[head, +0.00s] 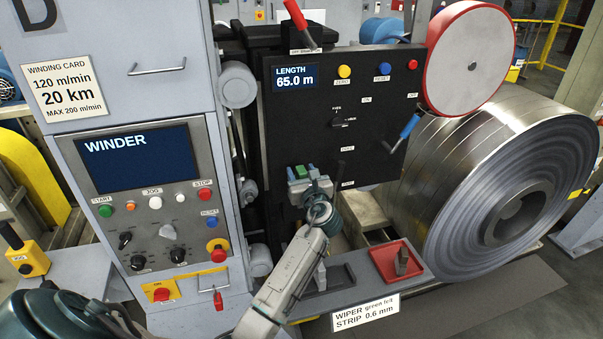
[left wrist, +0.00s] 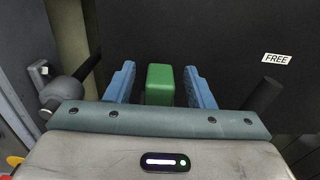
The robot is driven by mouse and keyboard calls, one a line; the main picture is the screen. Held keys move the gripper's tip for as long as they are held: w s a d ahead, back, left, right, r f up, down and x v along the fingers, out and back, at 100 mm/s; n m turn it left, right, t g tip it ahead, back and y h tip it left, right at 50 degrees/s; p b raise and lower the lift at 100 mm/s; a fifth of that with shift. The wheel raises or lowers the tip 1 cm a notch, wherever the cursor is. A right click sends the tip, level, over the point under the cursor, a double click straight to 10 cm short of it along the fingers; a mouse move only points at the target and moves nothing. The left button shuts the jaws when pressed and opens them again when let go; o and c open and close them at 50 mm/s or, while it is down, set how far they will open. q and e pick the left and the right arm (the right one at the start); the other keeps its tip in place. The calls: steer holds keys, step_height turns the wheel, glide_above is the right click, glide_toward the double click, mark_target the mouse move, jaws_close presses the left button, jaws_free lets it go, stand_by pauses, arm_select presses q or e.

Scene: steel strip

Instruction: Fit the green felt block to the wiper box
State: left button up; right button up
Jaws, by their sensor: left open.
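The green felt block (head: 301,171) is between the fingers of my left gripper (head: 304,181), in front of the lower part of the black panel. In the left wrist view the green block (left wrist: 160,84) stands between the two blue fingers of the left gripper (left wrist: 160,90), with a narrow gap on each side. The gripper is open around the block and not closed on it. What is under the block is hidden by the gripper. I cannot make out the wiper box. My right gripper is not in view.
A red tray (head: 382,259) with a dark grey-brown block (head: 402,262) sits on the grey ledge (head: 345,278). The ledge carries a WIPER label (head: 365,312). A steel coil (head: 480,190) is at the right, the winder cabinet (head: 150,200) at the left. A dark lever (left wrist: 263,93) stands beside the gripper.

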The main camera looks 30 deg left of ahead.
arm_select(q)
steer(key=b+v, duration=0.3)
steer(key=v, duration=0.7)
steer(key=shift+s+d+b, duration=0.15)
steer(key=shift+s+b, duration=0.1)
steer(key=shift+b, duration=0.1)
